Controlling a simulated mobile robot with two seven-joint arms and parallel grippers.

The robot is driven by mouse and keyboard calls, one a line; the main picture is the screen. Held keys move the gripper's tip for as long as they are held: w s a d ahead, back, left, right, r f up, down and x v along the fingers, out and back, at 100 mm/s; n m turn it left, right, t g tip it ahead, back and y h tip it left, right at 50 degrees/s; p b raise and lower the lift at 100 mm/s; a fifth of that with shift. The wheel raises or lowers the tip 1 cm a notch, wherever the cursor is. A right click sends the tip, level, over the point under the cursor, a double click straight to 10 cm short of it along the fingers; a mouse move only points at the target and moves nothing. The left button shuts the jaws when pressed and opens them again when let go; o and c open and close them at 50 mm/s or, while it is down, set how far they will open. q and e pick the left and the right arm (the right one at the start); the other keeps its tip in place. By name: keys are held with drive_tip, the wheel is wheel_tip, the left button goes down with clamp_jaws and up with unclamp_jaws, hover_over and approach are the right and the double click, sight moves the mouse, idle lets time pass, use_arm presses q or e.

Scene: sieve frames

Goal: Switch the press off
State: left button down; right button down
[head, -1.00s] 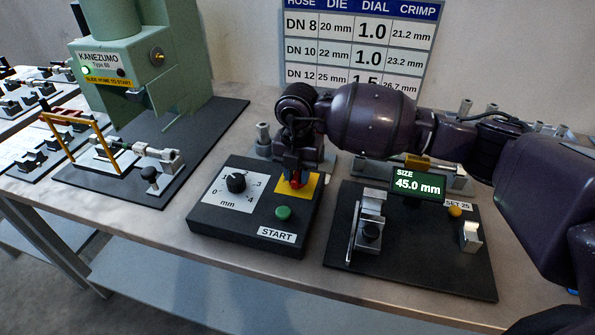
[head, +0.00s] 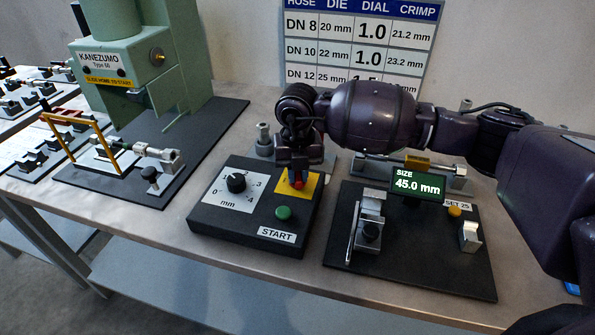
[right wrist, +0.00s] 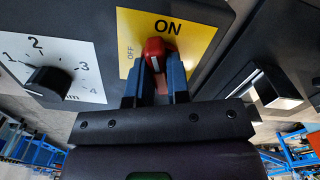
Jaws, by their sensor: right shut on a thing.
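The red switch knob (right wrist: 154,50) sits on a yellow plate (right wrist: 188,32) marked ON above and OFF at its left. My right gripper (right wrist: 157,82) is shut on this knob, with its blue fingers at the knob's two sides. In the head view the right gripper (head: 298,174) reaches down from above and hides much of the yellow plate. I cannot tell exactly which mark the knob points to. The green press (head: 140,50) stands at the back left, and no lit green lamp shows on its front. My left gripper is not in view.
The control box (head: 207,228) also bears a black dial (head: 236,183) and a green START button (head: 283,213). A gauge board (head: 440,270) with a display reading 45.0 mm (head: 418,184) lies to the right. A chart (head: 360,45) stands behind.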

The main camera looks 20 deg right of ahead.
drive_tip(key=n, duration=0.7)
drive_tip(key=shift+b, duration=0.35)
drive_tip(key=shift+n, duration=1.1)
drive_tip(key=shift+n+b, duration=0.4)
drive_tip(key=shift+n, duration=0.7)
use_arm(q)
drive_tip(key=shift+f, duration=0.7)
use_arm(e)
drive_tip(key=shift+n, duration=1.2)
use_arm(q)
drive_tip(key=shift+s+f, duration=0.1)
use_arm(e)
drive_tip(key=c, duration=1.1)
unclamp_jaws()
drive_tip(key=shift+r, duration=0.1)
